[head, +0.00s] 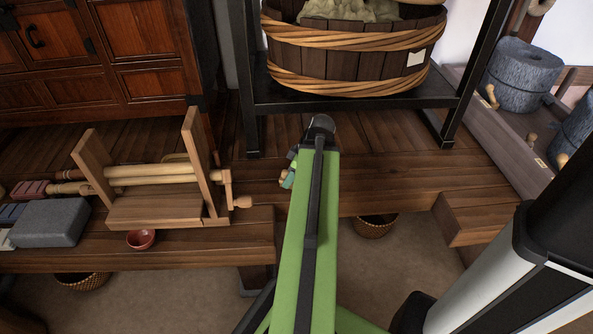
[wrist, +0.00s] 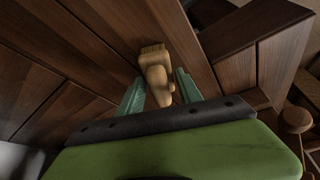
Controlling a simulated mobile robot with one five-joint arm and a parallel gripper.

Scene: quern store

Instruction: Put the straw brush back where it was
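The straw brush (wrist: 154,55) is pale tan and shows in the wrist view, its blunt bristle end pointing away from me and its rounded handle toward me. The exact contact is hard to see. In the head view my green arm hides the brush and most of my gripper; only part of the gripper (head: 290,171) shows left of the arm, above the dark wooden platform.
A wooden roller frame (head: 155,212), a small red bowl (head: 141,239) and a grey stone block (head: 49,222) stand to the left. A slatted tub (head: 350,58) sits on a black rack behind. A basket (head: 375,226) is on the floor below. Bare boards lie right of the arm.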

